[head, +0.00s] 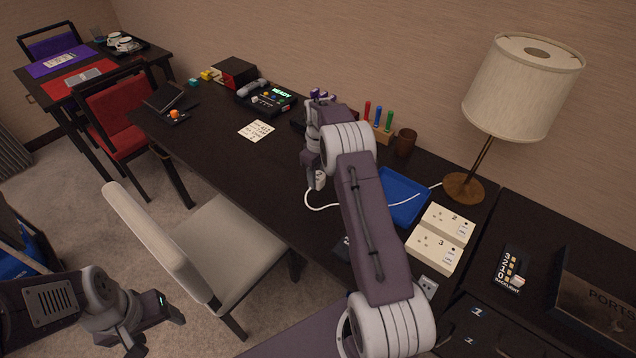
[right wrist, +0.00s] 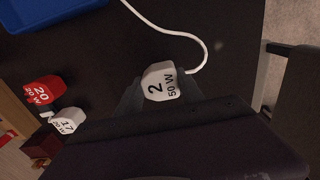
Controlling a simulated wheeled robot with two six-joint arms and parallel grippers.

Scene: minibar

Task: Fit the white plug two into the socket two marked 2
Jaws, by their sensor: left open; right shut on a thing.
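The white plug two (right wrist: 160,82), marked "2" and "50 W", is between the fingers of my right gripper (right wrist: 158,92). In the head view the plug (head: 320,181) hangs below my right gripper (head: 315,172), above the dark desk's front part; a white cord runs from it. Socket two (head: 447,224), a cream block marked 2, lies at the right of the desk, to the right of my right arm. Its face is up and holes show, with no plug in it. My left gripper (head: 157,328) is open and empty, low over the floor at the lower left.
A cream block marked 3 (head: 433,251) lies in front of socket two. A blue tray (head: 408,198) and a lamp (head: 463,185) stand near it. In the wrist view, a red plug (right wrist: 45,91) and a white plug marked 17 (right wrist: 68,124) lie at left. A chair (head: 220,240) stands before the desk.

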